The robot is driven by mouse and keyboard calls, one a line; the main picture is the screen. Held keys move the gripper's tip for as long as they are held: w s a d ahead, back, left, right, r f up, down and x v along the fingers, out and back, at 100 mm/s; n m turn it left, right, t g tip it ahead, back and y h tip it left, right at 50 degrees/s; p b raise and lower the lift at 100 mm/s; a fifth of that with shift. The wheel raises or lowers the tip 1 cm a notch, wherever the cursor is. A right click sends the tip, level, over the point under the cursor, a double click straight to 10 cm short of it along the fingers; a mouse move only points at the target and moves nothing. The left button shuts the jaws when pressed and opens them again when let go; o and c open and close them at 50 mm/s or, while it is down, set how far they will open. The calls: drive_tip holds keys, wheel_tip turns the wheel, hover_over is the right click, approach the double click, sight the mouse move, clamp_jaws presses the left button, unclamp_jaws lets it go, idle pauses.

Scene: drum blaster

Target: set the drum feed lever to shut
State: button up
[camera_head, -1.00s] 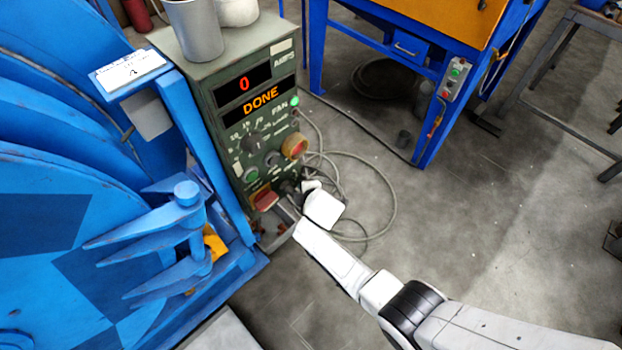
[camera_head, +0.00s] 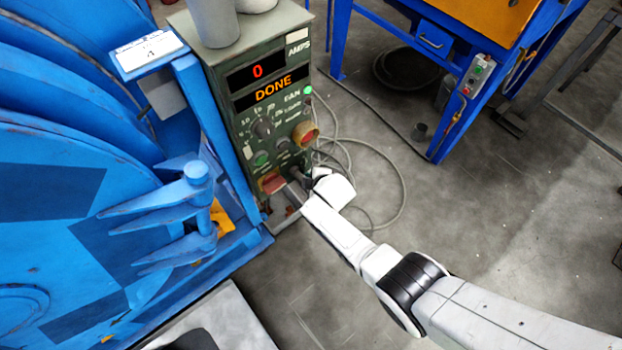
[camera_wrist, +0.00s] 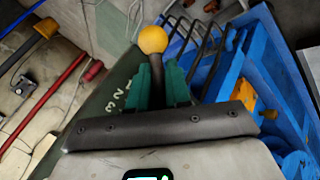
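In the wrist view a lever with an orange-yellow ball knob (camera_wrist: 152,40) and a dark stem stands between the teal fingers of my gripper (camera_wrist: 158,76). The fingers sit close together on both sides of the stem, with the ball beyond their tips. In the head view my white arm reaches the lower front of the green control box (camera_head: 262,100); the lever and fingertips are too small or hidden to make out there. The box shows a red 0 and the word DONE. The lever's position marking cannot be read.
The blue drum machine (camera_head: 60,190) with its pronged bracket (camera_head: 165,215) stands left of the box. A grey cup (camera_head: 212,22) sits on the box. Cables (camera_head: 398,190) loop on the floor beside it.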

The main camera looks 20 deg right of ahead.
drive_tip(key=o, duration=0.4)
drive_tip(key=p+v, duration=0.6)
drive_tip(key=v, duration=0.4)
drive_tip(key=shift+s+d+r+p, duration=0.1)
drive_tip(key=shift+s+r+p, duration=0.1)
drive_tip(key=shift+r+p, duration=0.15)
drive_tip(key=shift+f, duration=0.1)
drive_tip(key=s+d+r+m+g, duration=0.2)
drive_tip(key=s+r, duration=0.4)
drive_tip(key=s, duration=0.4)
drive_tip(key=s+d+r+m+g, duration=0.3)
drive_tip(key=s+m, duration=0.4)
drive_tip(key=s, duration=0.3)
drive_tip(key=s+d+r+m+g+h, duration=0.1)
drive_tip(key=s+d+r+m, duration=0.3)
drive_tip(key=s+r, duration=0.4)
drive_tip(key=shift+s+r+m+g, duration=0.25)
drive_tip(key=shift+s+g, duration=0.1)
drive_tip(key=shift+s, duration=0.4)
drive_tip(key=shift+s+r+m+g, duration=0.1)
drive_tip(key=shift+s+m+g, duration=0.2)
drive_tip(key=shift+s, duration=0.45)
